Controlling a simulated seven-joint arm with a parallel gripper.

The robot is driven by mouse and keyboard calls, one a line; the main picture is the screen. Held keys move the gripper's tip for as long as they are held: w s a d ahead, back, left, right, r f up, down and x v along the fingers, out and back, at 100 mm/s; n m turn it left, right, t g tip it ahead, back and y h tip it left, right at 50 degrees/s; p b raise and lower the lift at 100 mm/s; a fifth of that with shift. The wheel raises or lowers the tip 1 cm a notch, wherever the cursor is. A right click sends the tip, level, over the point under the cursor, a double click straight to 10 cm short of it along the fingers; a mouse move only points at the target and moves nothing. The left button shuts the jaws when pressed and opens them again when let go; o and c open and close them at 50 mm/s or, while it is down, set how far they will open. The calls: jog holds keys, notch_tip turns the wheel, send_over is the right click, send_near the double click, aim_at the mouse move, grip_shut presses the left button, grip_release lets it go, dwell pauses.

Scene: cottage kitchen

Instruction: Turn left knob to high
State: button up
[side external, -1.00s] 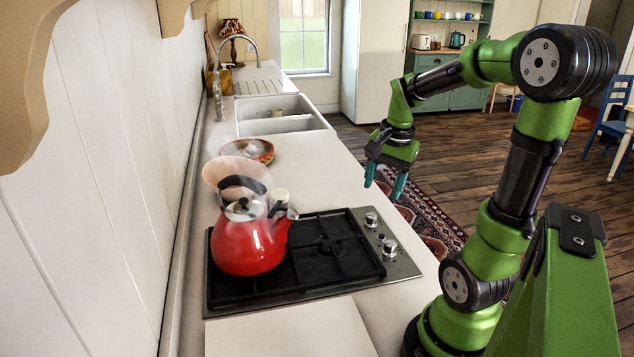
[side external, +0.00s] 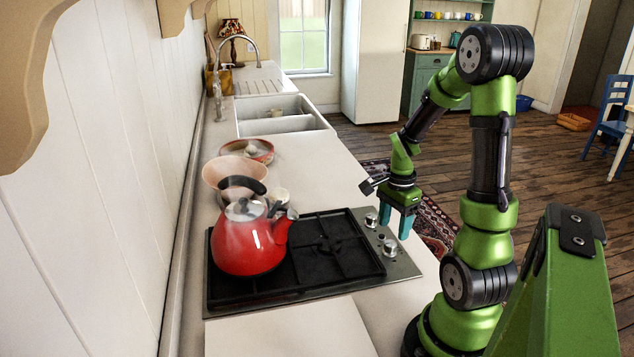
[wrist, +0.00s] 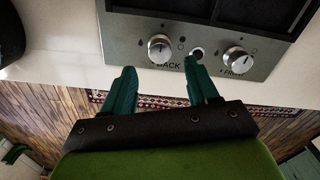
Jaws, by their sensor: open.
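The left knob (wrist: 160,48) is a silver dial beside the word BACK on the steel cooktop panel in the wrist view. I take it to be the nearer knob (side external: 390,248) in the side view. The right knob (wrist: 237,60), marked FRONT, sits to its right, with a small round button (wrist: 196,54) between them. My gripper (wrist: 160,72) is open and empty, its teal fingers pointing towards the panel. The left knob shows between and beyond the fingertips. In the side view my gripper (side external: 395,222) hangs by the panel's floor-side edge, apparently not touching a knob.
A bowl (side external: 258,150) and a sink (side external: 278,122) lie farther along the counter. The floor side of the counter is open, with a patterned rug (side external: 436,225).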

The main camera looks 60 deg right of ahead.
aim_at(392, 242)
jog(key=shift+f, duration=2.4)
jog(key=c, duration=1)
jog(key=shift+c, duration=0.2)
